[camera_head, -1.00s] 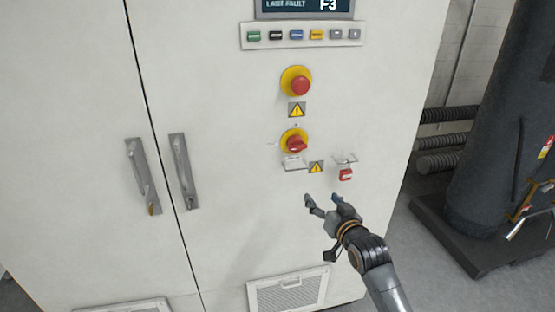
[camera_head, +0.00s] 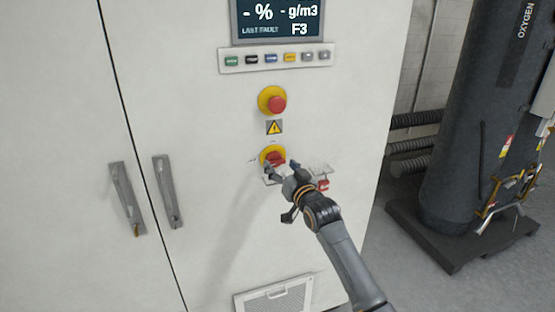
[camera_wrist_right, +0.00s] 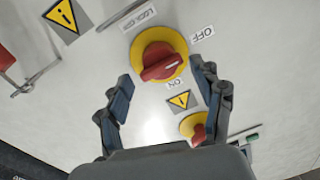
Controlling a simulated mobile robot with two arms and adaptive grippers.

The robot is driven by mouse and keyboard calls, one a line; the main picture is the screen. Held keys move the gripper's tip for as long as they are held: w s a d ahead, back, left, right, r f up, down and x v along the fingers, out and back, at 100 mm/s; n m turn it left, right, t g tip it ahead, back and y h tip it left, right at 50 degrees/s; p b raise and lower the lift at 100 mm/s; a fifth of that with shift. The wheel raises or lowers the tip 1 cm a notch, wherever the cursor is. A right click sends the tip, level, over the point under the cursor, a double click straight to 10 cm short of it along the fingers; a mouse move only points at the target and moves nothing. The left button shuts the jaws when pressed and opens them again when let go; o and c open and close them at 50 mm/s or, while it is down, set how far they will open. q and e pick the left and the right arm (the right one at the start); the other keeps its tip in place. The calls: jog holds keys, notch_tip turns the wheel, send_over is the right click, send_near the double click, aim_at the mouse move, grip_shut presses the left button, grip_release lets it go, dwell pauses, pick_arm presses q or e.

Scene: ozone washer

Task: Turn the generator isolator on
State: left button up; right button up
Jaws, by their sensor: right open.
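The generator isolator, a red rotary knob on a yellow disc (camera_head: 272,155), is on the white cabinet front below the red emergency stop (camera_head: 277,103). In the right wrist view the isolator knob (camera_wrist_right: 160,66) shows large, its white mark and long ridge lying toward the OFF label (camera_wrist_right: 203,34); the ON label (camera_wrist_right: 174,84) is on its emergency-stop side. My right gripper (camera_head: 281,170) is open just in front of the knob, partly hiding it. In the wrist view its fingers (camera_wrist_right: 165,80) are on either side of the knob, with no clear contact. My left gripper is not in view.
A red padlock (camera_head: 323,184) hangs right of the isolator, partly behind my gripper. A display (camera_head: 279,20) and button row (camera_head: 275,58) are above. Door handles (camera_head: 168,190) stick out at left. A dark oxygen cylinder (camera_head: 480,120) stands at right.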

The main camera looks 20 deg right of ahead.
aim_at(275, 161)
jog(key=shift+w+a, duration=0.2)
jog(key=shift+w, duration=1.25)
jog(key=shift+c, duration=0.4)
jog(key=c, duration=0.9)
